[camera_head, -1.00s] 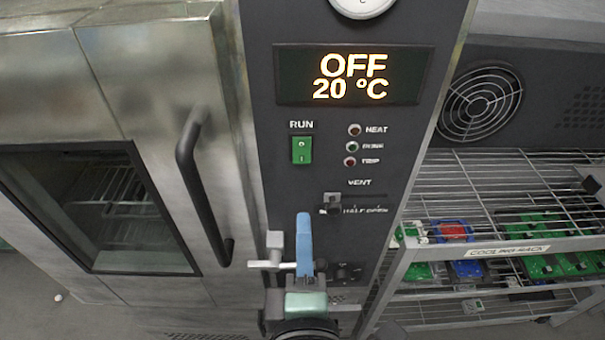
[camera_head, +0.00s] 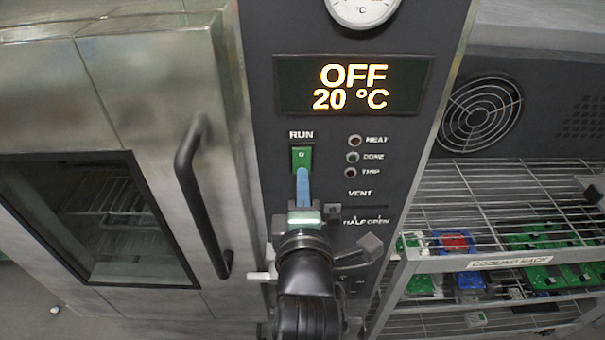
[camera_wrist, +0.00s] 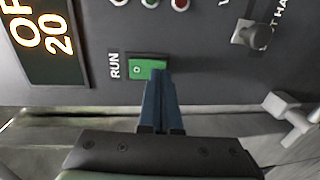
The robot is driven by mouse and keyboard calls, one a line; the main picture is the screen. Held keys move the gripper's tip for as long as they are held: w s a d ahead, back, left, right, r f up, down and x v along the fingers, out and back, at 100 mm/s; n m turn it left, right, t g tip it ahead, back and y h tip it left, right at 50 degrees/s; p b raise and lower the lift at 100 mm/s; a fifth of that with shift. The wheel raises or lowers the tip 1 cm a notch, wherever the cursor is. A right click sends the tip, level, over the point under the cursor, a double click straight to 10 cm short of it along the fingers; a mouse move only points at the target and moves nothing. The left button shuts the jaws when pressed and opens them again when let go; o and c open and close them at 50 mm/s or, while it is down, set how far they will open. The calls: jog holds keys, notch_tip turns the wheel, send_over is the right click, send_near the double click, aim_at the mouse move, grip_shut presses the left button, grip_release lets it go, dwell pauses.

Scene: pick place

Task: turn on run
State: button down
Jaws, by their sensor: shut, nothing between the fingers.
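The green RUN switch (camera_head: 301,158) is on the dark control panel, below the display (camera_head: 352,84), which reads OFF and 20 °C. It also shows in the wrist view (camera_wrist: 147,69), beside the RUN label. My gripper (camera_head: 302,174) is shut and empty, its blue fingers pointing at the switch. In the head view the fingertips overlap the lower part of the switch and hide it. In the wrist view the fingertips (camera_wrist: 159,74) are at the switch's lower end. I cannot tell whether they touch it.
The oven door's black handle (camera_head: 198,198) stands out left of the panel. The VENT slider knob (camera_wrist: 251,35) and indicator lamps (camera_head: 353,157) are near the switch. A wire cooling rack (camera_head: 510,262) with colored items is at the right.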

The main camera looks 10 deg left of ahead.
jog(key=shift+w+a, duration=0.1)
jog(key=shift+w, duration=0.2)
jog(key=shift+f, duration=0.1)
jog(key=shift+w+b, duration=0.15)
jog(key=shift+b, duration=0.6)
